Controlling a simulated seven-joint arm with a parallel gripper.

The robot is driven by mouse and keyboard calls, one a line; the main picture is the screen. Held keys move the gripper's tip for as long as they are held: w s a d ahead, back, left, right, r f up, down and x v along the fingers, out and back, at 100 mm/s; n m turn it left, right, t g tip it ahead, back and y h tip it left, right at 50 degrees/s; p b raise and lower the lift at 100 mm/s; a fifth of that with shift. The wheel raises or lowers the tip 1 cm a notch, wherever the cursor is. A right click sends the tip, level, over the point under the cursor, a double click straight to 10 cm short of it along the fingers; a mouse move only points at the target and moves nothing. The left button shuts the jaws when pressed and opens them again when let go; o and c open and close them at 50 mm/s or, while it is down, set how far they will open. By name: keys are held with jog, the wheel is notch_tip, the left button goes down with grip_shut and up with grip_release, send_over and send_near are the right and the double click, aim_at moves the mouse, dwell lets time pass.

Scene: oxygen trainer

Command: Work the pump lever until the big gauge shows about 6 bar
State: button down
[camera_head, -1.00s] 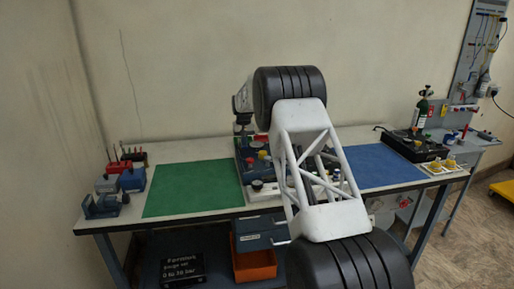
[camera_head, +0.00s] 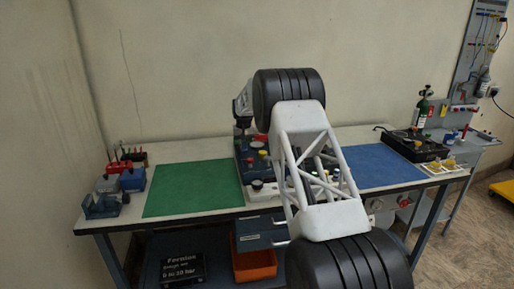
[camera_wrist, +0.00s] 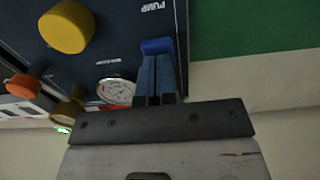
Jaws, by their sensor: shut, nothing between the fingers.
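My gripper (camera_wrist: 156,78) is shut in the wrist view, its dark blue fingers together beside the word PUMP on a dark blue panel (camera_wrist: 105,45). A brighter blue piece shows at the finger ends; I cannot tell whether it is fingertip or part of the pump lever. A round white-faced gauge (camera_wrist: 117,92) is partly hidden behind my gripper; its reading is too small to tell. In the head view my gripper (camera_head: 243,126) is over the back left of the trainer (camera_head: 246,165), which my arm partly covers. The lever cannot be made out there.
A yellow knob (camera_wrist: 66,27) and an orange knob (camera_wrist: 23,86) stand out from the panel. A green mat (camera_head: 190,190) lies left of the trainer, a blue mat (camera_head: 380,165) right. Blue holders with tools (camera_head: 130,180) stand at the bench's left end.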

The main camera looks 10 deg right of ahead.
jog(key=shift+r, duration=1.7)
jog(key=shift+f, duration=0.9)
jog(key=shift+r, duration=0.1)
jog(key=shift+r, duration=0.85)
notch_tip(320, 180, up, 7)
dwell(0.6)
